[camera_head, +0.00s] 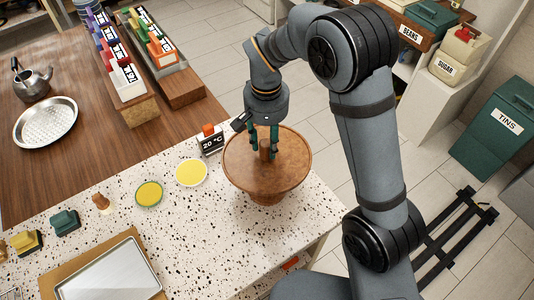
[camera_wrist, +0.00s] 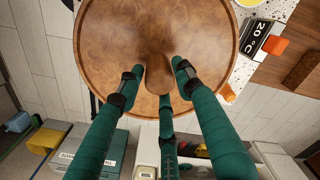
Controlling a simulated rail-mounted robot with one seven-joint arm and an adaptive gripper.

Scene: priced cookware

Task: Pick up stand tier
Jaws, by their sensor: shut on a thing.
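The stand tier (camera_head: 245,165) is a round brown wooden plate with a raised rim, a central knob and a narrower foot below. It is upright at the right end of the speckled counter. My gripper (camera_head: 264,150) reaches down from above, its green fingers shut around the central knob. In the wrist view the tier (camera_wrist: 115,35) fills the upper middle, and the fingers of my gripper (camera_wrist: 158,78) close on the brown knob (camera_wrist: 157,62). Whether the foot touches the counter is hard to tell.
A 20 °C sign (camera_head: 211,140) stands close left of the tier. Yellow discs (camera_head: 191,172) lie on the speckled counter (camera_head: 200,225), with a metal tray (camera_head: 110,275) at front left. Labelled racks (camera_head: 125,75) stand on the wooden table behind. Open floor lies right of the counter.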

